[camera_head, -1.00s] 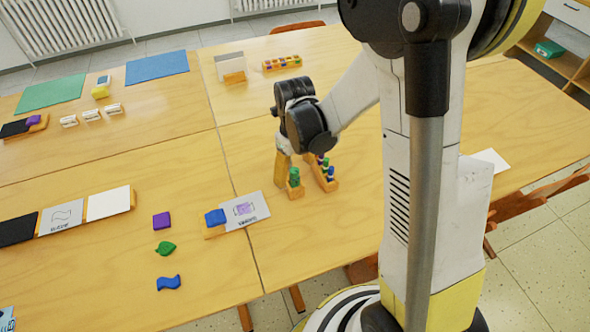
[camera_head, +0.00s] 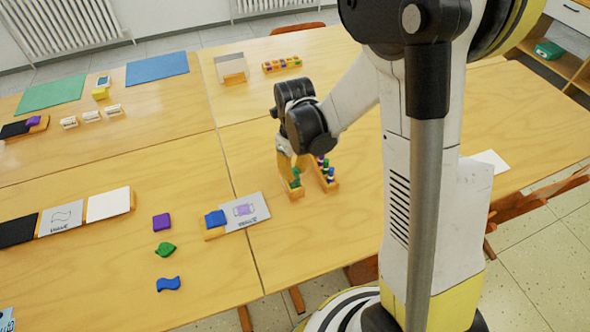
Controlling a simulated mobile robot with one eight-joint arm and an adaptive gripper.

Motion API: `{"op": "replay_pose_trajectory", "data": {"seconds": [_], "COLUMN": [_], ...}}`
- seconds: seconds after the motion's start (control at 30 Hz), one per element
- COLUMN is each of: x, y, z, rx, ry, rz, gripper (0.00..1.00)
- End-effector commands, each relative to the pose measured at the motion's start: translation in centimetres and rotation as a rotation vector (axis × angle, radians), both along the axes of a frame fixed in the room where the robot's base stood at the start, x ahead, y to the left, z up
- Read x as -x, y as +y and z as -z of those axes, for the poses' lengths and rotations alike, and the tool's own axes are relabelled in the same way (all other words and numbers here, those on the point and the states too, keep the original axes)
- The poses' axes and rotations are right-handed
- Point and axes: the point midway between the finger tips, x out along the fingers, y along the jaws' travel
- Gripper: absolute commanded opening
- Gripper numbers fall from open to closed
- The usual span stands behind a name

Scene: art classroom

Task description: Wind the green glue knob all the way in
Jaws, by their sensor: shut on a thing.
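The green glue knob (camera_head: 295,183) stands on a small wooden block (camera_head: 297,194) on the table, left of a second block. My gripper (camera_head: 293,172) points down at it from above, its yellow fingers shut on the green knob. The fingers and the dark wrist hide part of the knob, so its height above the block cannot be read.
A wooden block (camera_head: 333,186) with blue, green and purple pegs stands close on the right. A blue piece (camera_head: 215,218) on a wooden base and a printed card (camera_head: 258,217) lie left in front. The table (camera_head: 330,235) in front is clear.

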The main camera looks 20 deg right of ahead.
Motion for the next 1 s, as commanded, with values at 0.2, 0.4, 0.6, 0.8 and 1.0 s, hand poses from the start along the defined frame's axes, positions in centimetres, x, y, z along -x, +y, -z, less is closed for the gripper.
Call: {"op": "replay_pose_trajectory", "data": {"seconds": [0.2,0.4,0.6,0.8,1.0], "x": [0.01,0.01,0.02,0.02,0.01], "y": [0.00,0.00,0.00,0.00,0.00], "z": [0.16,0.14,0.09,0.02,0.01], "rx": [0.000,0.000,0.000,0.000,0.000], "ry": [0.000,0.000,0.000,0.000,0.000], "rz": [-0.284,-0.639,-0.930,-0.987,-0.984], "gripper": [0.08,0.08,0.08,0.08,0.48]}}
